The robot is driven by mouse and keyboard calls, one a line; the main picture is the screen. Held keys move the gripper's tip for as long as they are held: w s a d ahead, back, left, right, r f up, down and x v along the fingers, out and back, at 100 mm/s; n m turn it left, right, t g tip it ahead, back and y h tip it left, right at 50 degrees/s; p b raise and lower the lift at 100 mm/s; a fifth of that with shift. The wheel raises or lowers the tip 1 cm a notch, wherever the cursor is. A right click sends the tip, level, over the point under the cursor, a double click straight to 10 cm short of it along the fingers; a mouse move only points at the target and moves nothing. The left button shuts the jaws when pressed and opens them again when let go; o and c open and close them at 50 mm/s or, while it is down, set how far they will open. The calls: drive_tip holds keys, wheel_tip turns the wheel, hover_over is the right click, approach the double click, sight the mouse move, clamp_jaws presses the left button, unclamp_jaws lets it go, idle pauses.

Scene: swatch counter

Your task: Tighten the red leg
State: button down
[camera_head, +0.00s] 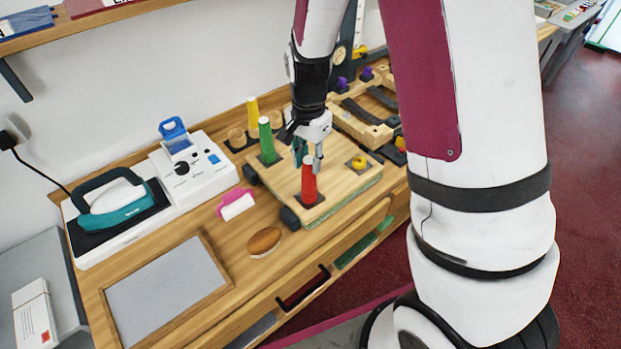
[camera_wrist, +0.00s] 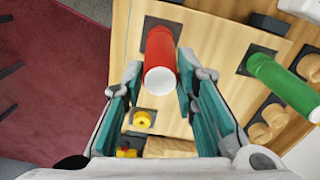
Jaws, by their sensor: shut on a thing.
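The red leg (camera_head: 309,185) stands upright on a dark square plate at the near corner of a wooden board (camera_head: 338,178). It has a pale round end, also seen in the wrist view (camera_wrist: 160,50). My gripper (camera_head: 309,155) is at the leg's upper end, coming from above. In the wrist view my gripper's fingers (camera_wrist: 160,68) lie on either side of the red leg and are shut on it. The exact contact is partly hidden in the head view.
A green leg (camera_head: 267,140) stands on the board's far left corner, a yellow leg (camera_head: 253,112) behind it. A yellow knob (camera_head: 358,162) is to the right. A pink-handled roller (camera_head: 237,204) and brown oval pad (camera_head: 265,242) lie left. A wooden frame (camera_head: 365,125) lies behind.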

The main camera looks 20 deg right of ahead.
drive_tip(key=c, duration=1.5)
unclamp_jaws()
drive_tip(key=shift+a, duration=0.1)
drive_tip(key=shift+n, duration=0.3)
